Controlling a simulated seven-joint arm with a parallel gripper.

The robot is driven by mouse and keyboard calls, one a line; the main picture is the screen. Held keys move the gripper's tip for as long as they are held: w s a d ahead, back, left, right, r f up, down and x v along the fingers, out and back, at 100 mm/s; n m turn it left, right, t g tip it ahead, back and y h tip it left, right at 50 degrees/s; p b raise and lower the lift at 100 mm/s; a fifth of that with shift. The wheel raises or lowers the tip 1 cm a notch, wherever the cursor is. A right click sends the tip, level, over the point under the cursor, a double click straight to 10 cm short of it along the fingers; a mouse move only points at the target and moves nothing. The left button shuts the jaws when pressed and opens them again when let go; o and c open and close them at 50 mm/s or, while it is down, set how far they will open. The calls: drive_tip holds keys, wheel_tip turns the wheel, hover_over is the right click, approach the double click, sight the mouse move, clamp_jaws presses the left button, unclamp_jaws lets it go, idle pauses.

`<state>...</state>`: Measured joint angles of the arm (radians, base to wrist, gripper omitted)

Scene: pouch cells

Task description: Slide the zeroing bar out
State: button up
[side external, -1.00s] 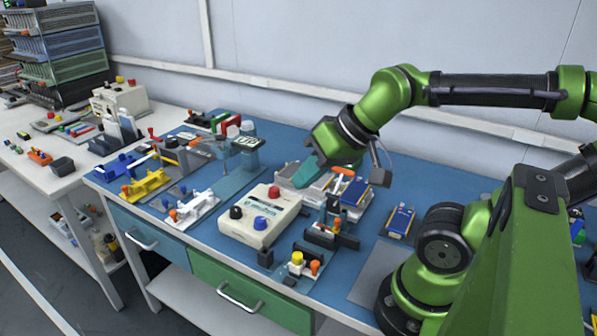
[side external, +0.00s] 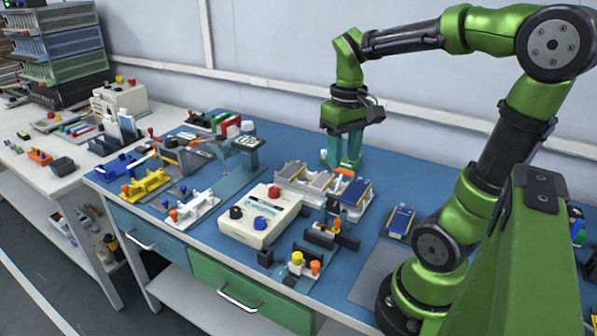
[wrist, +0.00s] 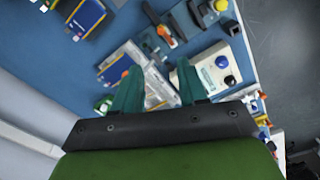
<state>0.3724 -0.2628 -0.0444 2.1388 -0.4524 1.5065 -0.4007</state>
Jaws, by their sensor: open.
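My gripper (side external: 343,162) is open and points down beside the back edge of a white tray (side external: 281,187) of flat grey and blue pouch cells. In the wrist view my gripper (wrist: 158,72) shows two teal fingers spread apart, with nothing seen held between them. A gauge stand (side external: 247,143) with a small display and a teal base stands left of the tray, well away from my fingers. I cannot clearly tell which piece is the zeroing bar.
A white control box (side external: 258,222) with red, blue and black knobs sits in front of the tray. Yellow, blue and white fixtures crowd the left. A blue pouch cell (side external: 399,221) lies to the right. The blue bench top is bare at the back right.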

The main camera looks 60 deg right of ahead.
sight(338, 219)
wheel_tip(338, 219, down, 16)
drive_tip(key=shift+f, duration=0.15)
idle(0.3)
clamp_jaws()
